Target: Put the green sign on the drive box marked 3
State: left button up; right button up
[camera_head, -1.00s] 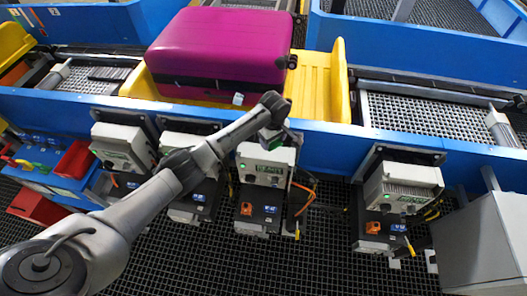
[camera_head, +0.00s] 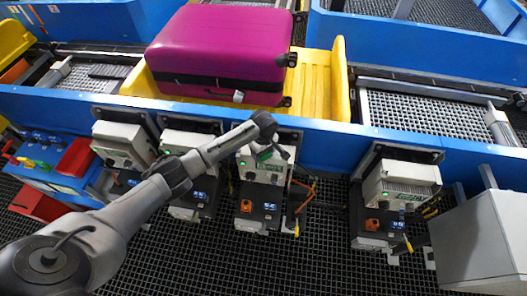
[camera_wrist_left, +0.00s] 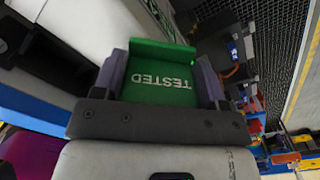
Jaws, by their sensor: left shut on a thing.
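The green sign (camera_wrist_left: 160,75) reads "TESTED" in the left wrist view and sits between both fingers of my left gripper (camera_wrist_left: 158,88). In the head view, my left gripper (camera_head: 266,152) is in front of the upper part of the third drive box from the left (camera_head: 258,170). The sign (camera_head: 263,155) shows there as a small green patch, partly hidden by the gripper. In the wrist view the sign's far edge is close to a white box face (camera_wrist_left: 85,25); I cannot tell if they touch. The boxes' numbers are too small to read. My right gripper is out of view.
Other drive boxes hang at the left (camera_head: 122,145) and right (camera_head: 400,185) along the blue conveyor side (camera_head: 330,147). A purple suitcase (camera_head: 220,50) lies on a yellow tray (camera_head: 318,85) above. A blue tool cart (camera_head: 45,180) and grey cabinet (camera_head: 485,240) flank the row.

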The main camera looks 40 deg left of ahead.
pick_arm(q)
jog(key=shift+f, duration=0.2)
jog(key=o, duration=1)
